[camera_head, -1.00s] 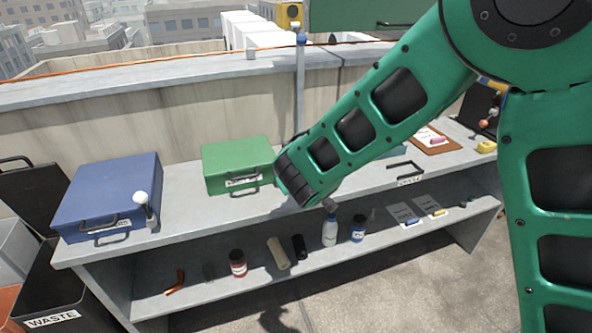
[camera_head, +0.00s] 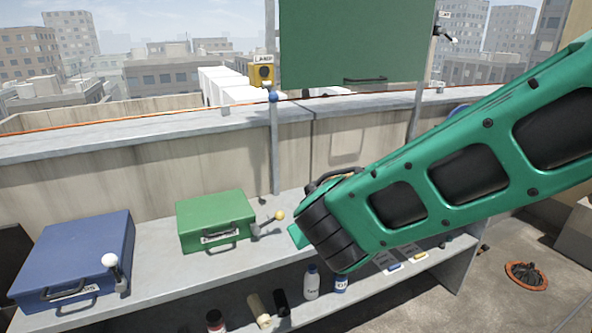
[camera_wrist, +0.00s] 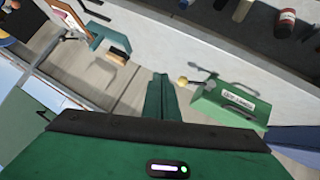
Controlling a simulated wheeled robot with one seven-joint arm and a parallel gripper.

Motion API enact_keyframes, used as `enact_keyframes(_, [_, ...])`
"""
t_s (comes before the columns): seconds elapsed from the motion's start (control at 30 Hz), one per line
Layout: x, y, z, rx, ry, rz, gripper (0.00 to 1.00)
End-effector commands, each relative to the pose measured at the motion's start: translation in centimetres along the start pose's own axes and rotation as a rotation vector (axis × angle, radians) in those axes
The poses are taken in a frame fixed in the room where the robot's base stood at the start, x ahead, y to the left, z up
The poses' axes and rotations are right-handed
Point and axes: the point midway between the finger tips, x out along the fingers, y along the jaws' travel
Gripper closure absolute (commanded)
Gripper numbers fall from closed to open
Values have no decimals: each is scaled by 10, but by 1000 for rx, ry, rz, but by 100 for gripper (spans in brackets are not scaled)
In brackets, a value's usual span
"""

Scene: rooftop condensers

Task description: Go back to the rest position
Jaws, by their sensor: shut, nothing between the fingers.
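My gripper (camera_wrist: 161,95) is shut and empty in the wrist view, its green fingers together over the bench. In the head view my arm reaches in from the right, and a green part of my gripper (camera_head: 298,236) shows at its end. It is above the bench, to the right of the green box; most of the gripper is hidden behind the arm link.
On the bench (camera_head: 160,255) stand a green box (camera_head: 215,215), also in the wrist view (camera_wrist: 215,112), with a yellow-knobbed lever, and a blue box (camera_head: 75,255) with a white-knobbed lever. Bottles (camera_head: 312,283) stand on the lower shelf. A green panel (camera_head: 350,45) hangs above.

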Motion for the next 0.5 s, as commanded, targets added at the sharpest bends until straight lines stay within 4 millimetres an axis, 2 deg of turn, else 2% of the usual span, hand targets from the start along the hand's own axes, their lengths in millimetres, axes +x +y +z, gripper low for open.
enact_keyframes(0.03, [2, 33, 13, 43, -50, 34, 100])
enact_keyframes(0.2, [-5, 125, 73, 187, -246, 113, 100])
enact_keyframes(0.3, [-19, 169, 112, 275, -357, 146, 100])
enact_keyframes(0.4, [-40, 204, 152, 367, -463, 168, 100])
enact_keyframes(0.5, [-65, 231, 190, 460, -563, 180, 100])
